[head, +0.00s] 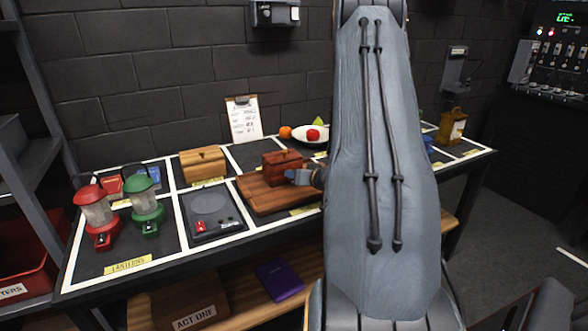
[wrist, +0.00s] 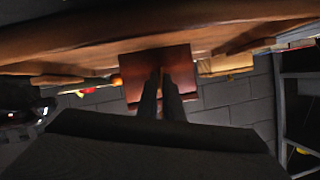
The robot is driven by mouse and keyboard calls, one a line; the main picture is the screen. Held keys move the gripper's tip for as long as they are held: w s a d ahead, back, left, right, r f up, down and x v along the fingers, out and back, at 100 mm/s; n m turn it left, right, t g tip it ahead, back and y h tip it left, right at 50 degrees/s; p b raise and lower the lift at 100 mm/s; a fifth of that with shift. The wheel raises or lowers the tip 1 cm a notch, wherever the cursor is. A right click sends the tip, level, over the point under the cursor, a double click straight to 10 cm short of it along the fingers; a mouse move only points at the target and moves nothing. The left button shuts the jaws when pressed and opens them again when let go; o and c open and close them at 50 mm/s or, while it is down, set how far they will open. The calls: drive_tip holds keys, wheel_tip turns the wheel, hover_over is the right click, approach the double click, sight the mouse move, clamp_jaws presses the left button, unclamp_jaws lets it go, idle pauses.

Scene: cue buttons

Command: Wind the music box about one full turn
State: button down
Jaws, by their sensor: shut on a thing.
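The music box appears to be the small red-brown wooden box (head: 280,160) on a wooden board (head: 262,201) near the middle of the table. My gripper (head: 292,175) is at the box's front right side, partly hidden by my arm. In the wrist view, the box (wrist: 133,88) fills the space ahead of my dark fingers. My gripper (wrist: 164,72) is shut with its tips at the box's face. The winding key is hidden between or behind the fingertips, so I cannot see its angle.
Left on the table are a red lantern (head: 97,212), a green lantern (head: 147,207), a light wooden box (head: 203,163) and a dark flat device (head: 211,213). Behind are a clipboard (head: 243,118), an orange (head: 285,132) and a plate (head: 303,138). My arm hides the table's right-centre.

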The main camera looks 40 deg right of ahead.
drive_tip(key=shift+d+m+y+p, duration=0.15)
drive_tip(key=shift+m+y+p, duration=0.35)
drive_tip(key=shift+m+p, duration=0.3)
drive_tip(key=c, duration=2)
unclamp_jaws()
drive_tip(key=shift+b+v, duration=0.65)
drive_tip(key=shift+v, duration=3.25)
drive_tip(key=shift+f, duration=0.15)
